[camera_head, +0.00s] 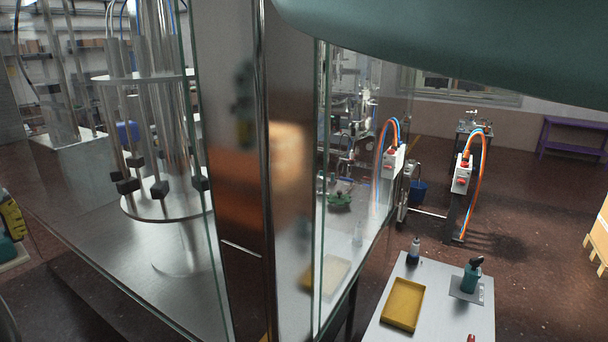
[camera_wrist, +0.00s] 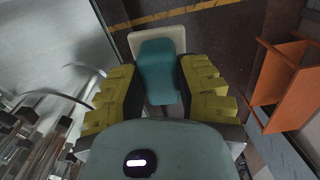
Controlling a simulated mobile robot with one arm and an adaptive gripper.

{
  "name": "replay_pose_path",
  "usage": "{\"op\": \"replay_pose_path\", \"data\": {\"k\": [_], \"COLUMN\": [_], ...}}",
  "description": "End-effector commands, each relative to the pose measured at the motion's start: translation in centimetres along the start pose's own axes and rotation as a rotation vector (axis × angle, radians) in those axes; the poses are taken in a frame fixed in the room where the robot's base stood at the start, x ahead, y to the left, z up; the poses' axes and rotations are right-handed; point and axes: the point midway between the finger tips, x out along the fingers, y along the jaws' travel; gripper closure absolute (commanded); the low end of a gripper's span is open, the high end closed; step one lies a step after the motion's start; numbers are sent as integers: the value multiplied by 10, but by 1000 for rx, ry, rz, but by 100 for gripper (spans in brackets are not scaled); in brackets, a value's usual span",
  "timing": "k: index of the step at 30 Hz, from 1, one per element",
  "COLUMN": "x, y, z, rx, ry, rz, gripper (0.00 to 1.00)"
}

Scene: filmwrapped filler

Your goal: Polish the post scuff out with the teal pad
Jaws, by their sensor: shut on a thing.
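The post (camera_head: 290,200) is a tall shiny metal upright in the middle of the head view, at the corner of a glass enclosure. A short pale line (camera_head: 241,248) marks its lower left face; I cannot tell whether it is the scuff or a reflection. My gripper (camera_wrist: 158,88) has yellow ribbed fingers shut on the teal pad (camera_wrist: 157,70), which has a cream underside. The pad's far end points over the floor, touching nothing visible. In the head view, part of the gripper and pad shows at the far left edge, well apart from the post.
A white table (camera_head: 447,312) at lower right bears a yellow tray (camera_head: 403,303), a small bottle (camera_head: 414,250) and a teal dark-topped item (camera_head: 472,276). Glass panels and a steel deck (camera_head: 110,260) lie between gripper and post. An orange stand (camera_wrist: 285,85) is right in the wrist view.

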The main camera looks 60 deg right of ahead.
Motion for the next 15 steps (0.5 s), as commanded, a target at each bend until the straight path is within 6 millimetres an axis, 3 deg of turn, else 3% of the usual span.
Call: {"op": "replay_pose_path", "data": {"k": [15], "x": [104], "y": [60], "z": [39], "rx": [-1], "ry": [-224], "rz": [141], "gripper": [100]}}
